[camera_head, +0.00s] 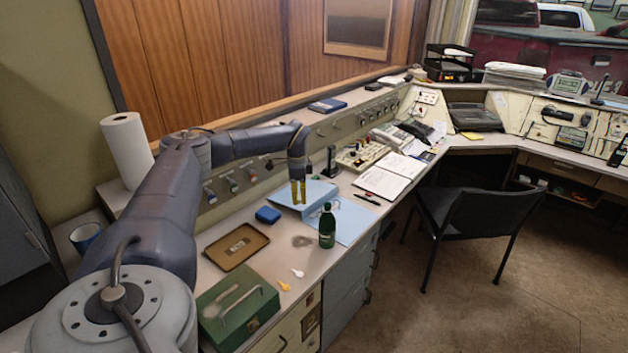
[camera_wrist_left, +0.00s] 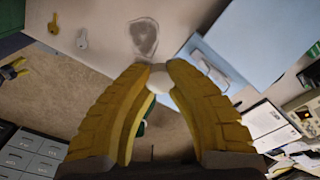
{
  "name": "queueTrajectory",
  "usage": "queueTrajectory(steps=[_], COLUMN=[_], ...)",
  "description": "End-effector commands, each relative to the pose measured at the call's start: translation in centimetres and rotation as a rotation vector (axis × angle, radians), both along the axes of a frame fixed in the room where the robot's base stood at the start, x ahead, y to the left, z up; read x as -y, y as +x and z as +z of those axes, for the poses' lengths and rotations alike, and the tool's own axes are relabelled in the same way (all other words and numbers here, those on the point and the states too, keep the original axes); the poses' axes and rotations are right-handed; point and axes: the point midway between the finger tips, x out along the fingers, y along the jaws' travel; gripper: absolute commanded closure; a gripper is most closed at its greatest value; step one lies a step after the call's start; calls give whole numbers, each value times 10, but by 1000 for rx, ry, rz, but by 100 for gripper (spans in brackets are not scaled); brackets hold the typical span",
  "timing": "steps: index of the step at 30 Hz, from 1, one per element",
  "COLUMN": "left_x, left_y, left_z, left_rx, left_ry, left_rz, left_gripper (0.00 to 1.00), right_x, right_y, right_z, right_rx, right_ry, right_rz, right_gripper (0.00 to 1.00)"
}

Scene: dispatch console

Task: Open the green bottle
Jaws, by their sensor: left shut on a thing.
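The green bottle (camera_head: 327,228) stands upright on the desk, on or beside the blue sheet's near edge. My left gripper (camera_head: 298,203) hangs above the desk, up and to the left of the bottle in the head view. In the left wrist view its yellow fingers (camera_wrist_left: 158,68) are shut on a small, pale round thing (camera_wrist_left: 158,84) that looks like a cap. A bit of green bottle (camera_wrist_left: 147,108) shows between the fingers. The bottle's mouth is too small to judge.
A blue binder (camera_head: 300,203), a blue box (camera_head: 268,215), a brown tray (camera_head: 236,246) and a green cash box (camera_head: 237,305) stand around. Two small keys (camera_head: 284,286) lie near the front edge. A dark chair (camera_head: 480,210) stands to the right.

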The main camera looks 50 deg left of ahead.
Motion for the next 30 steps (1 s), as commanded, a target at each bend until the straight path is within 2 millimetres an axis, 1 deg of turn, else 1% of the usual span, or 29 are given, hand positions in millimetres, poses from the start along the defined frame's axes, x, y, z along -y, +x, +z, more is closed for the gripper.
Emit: queueTrajectory(steps=[1,6,9,13,18,26,30], left_x=[1,1,0,1,1,0,1], left_y=[-1,-1,-1,0,0,0,0], left_z=[-13,-52,-73,-94,-111,-120,-134], left_rx=[-5,-5,-4,-3,-1,-1,-1], left_ry=[-1,1,1,0,-1,-1,0], left_rz=[-1,1,0,1,0,0,0], left_gripper=[100,100,100,100,100,100,100], right_x=[0,0,0,0,0,-1,-1], right_y=[0,0,0,0,0,0,0], right_z=[0,0,0,0,0,0,0], right_rx=[0,1,1,1,1,2,2], right_ry=[0,0,0,0,1,2,2], right_rz=[0,-1,-1,-1,-2,-2,-2], right_gripper=[26,26,26,26,26,26,26])
